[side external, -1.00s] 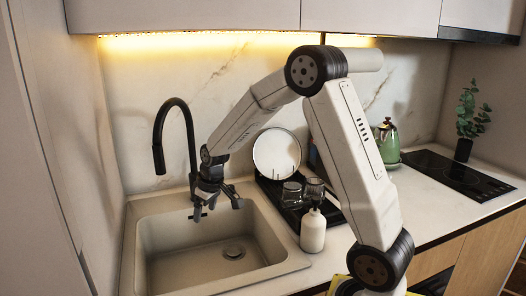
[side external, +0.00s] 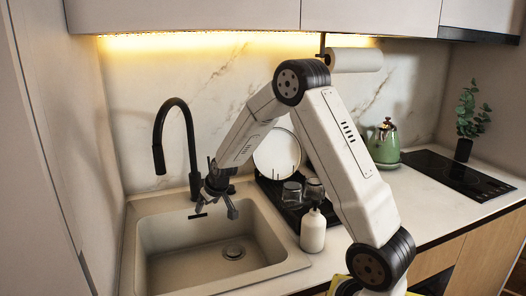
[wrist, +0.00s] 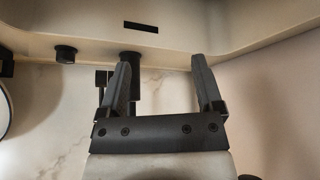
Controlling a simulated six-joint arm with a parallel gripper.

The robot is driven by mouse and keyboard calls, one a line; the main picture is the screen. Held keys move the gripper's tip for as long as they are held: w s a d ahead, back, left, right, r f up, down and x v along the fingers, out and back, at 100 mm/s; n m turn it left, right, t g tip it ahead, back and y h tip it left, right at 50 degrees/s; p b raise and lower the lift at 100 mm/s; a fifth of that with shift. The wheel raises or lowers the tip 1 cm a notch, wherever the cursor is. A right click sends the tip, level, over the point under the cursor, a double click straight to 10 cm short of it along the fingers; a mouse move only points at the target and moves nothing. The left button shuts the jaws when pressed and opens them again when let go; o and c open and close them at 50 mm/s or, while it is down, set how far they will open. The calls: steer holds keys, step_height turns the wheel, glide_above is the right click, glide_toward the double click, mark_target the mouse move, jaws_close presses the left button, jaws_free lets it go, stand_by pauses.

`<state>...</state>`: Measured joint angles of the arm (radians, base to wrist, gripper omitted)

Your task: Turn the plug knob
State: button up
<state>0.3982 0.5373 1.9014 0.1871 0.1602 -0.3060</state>
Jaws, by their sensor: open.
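The plug knob appears to be the small black round knob (wrist: 66,54) on the sink's back ledge, left of the faucet base (wrist: 130,62) in the wrist view. In the side view it is hard to make out beside my gripper. My gripper (side external: 218,207) is open and empty, pointing down over the back edge of the sink (side external: 280,240), in front of the black faucet (side external: 188,130). In the wrist view my gripper (wrist: 160,64) has its left finger overlapping the faucet base. The knob lies outside the fingers, to their left, with a gap.
A black dish rack (side external: 328,212) with a white plate (side external: 277,153) and glasses stands right of the sink. A white soap bottle (side external: 313,232) stands at the sink's right edge. A dark slot (wrist: 141,27) is in the sink's back wall. The basin is empty.

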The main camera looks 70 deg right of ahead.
steer(key=w+d+f+m+t+h, duration=0.2)
steer(key=d+f+m+h, duration=0.1)
steer(key=d, duration=0.6)
steer(key=m+t+h, duration=0.2)
steer(key=m+h, duration=0.1)
steer(key=h, duration=0.2)
glide_toward(230, 187)
steer(key=shift+w+d+f, duration=0.1)
steer(key=shift+w+d, duration=0.45)
steer(key=shift+d, duration=0.2)
steer(key=shift+x, duration=3.85)
steer(key=shift+f, duration=0.2)
jaws_close()
